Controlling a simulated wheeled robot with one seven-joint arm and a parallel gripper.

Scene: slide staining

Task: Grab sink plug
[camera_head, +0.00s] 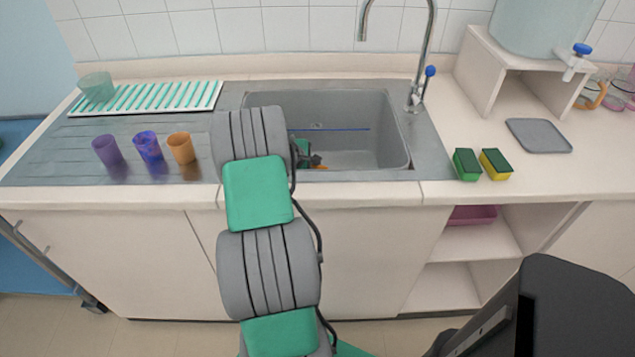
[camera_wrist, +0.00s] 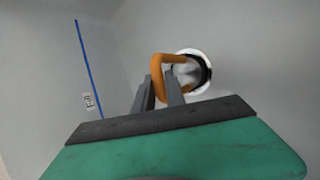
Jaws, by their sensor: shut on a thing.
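The sink plug (camera_wrist: 168,59) shows in the wrist view as an orange loop-shaped handle. My gripper (camera_wrist: 163,82) is shut on this orange handle, with its two dark fingers around the lower left part of the loop. A round drain with a pale rim and dark inside (camera_wrist: 205,72) lies just right of and behind the handle. In the head view a bit of orange (camera_head: 321,167) shows low in the sink beside my gripper (camera_head: 312,161). My arm hides part of the sink's left side. The plug's underside cannot be made out.
The grey sink (camera_head: 385,140) has a blue line (camera_head: 340,129) along its inner wall and a tap (camera_head: 420,85) behind it. Purple (camera_head: 107,149), blue (camera_head: 148,146) and orange (camera_head: 181,147) cups stand left. Two sponges (camera_head: 467,164) lie right of the sink.

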